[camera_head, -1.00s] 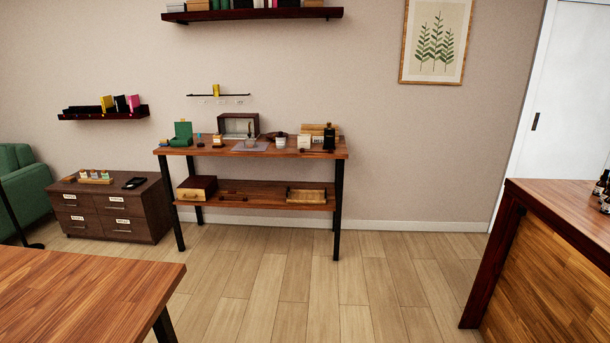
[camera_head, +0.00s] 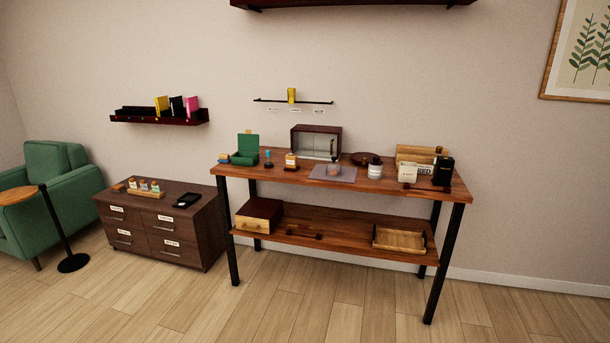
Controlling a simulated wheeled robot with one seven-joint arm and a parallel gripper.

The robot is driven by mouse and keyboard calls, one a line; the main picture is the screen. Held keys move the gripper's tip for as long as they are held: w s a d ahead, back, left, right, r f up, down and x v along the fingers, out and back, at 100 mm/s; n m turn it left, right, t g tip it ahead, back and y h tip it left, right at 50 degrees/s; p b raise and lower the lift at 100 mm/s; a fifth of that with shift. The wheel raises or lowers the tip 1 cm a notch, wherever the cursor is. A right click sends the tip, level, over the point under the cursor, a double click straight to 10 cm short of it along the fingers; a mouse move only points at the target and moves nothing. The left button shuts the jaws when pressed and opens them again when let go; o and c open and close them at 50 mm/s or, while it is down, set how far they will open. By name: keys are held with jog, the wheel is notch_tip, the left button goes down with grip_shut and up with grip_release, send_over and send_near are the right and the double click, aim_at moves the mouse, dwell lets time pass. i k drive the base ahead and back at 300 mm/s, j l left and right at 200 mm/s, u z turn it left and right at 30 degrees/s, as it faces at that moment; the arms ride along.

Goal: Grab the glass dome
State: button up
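A small clear glass-like piece (camera_head: 334,168), possibly the glass dome, stands on a grey mat (camera_head: 322,175) near the middle of the console table's top (camera_head: 290,178). It is too small to make out its shape surely. My gripper is not in view.
Around it on the tabletop are a glass-fronted case (camera_head: 316,143), a green box (camera_head: 246,151), a white jar (camera_head: 375,171), a dark bowl (camera_head: 364,158) and a black grinder-like item (camera_head: 443,171). A drawer cabinet (camera_head: 165,228) stands left. The wooden floor (camera_head: 300,310) in front is clear.

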aim_at(333, 169)
jog(key=i+l, duration=0.1)
jog(key=i, duration=1.8)
jog(key=i+u, duration=0.35)
jog(key=i, duration=0.15)
jog(key=i+l+u, duration=0.25)
jog(key=i+u, duration=0.15)
jog(key=i+l+u, duration=0.35)
jog(key=i, duration=0.2)
